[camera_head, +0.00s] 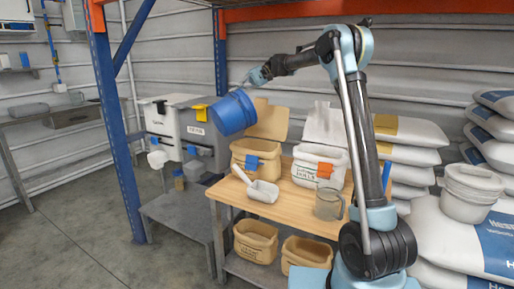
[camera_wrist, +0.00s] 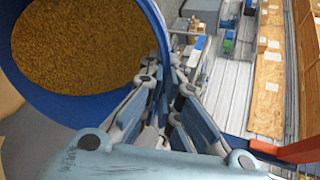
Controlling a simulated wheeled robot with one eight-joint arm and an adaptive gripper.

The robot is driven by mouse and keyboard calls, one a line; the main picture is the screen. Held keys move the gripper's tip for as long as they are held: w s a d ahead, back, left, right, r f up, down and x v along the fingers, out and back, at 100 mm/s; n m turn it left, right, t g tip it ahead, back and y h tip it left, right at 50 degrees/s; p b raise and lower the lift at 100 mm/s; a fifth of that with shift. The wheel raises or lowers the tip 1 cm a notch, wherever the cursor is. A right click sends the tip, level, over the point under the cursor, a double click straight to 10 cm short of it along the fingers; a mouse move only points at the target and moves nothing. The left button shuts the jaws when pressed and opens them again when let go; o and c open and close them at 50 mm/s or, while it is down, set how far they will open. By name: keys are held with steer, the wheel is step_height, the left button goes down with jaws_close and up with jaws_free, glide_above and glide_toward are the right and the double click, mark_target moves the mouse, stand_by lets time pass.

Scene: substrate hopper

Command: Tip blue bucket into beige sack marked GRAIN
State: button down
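The blue bucket (camera_head: 232,112) hangs in the air, tilted, above and to the left of an open beige sack (camera_head: 243,166) in the head view. My gripper (camera_head: 254,78) is shut on the bucket near its rim. In the wrist view the bucket (camera_wrist: 148,22) fills the upper left, with brown granular contents inside, beside my gripper's fingers (camera_wrist: 165,110). The beige sack stands upright on the wooden table with a blue clip on its front; its lettering is too small to read.
A white sack (camera_head: 310,175) with an orange clip stands to the right on the table (camera_head: 283,208). A white scoop (camera_head: 262,191) and a grey jug (camera_head: 328,204) are in front. More beige sacks (camera_head: 256,240) sit on the lower shelf. A blue upright post (camera_head: 118,120) stands at left.

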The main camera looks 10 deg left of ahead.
steer(key=w+d+f+g+y, duration=0.3)
steer(key=w+d+g+y, duration=0.1)
steer(key=w+d, duration=0.1)
steer(key=shift+w+d+f+y, duration=0.25)
steer(key=shift+w+d+y, duration=0.1)
steer(key=shift+d, duration=0.5)
stand_by(1.1)
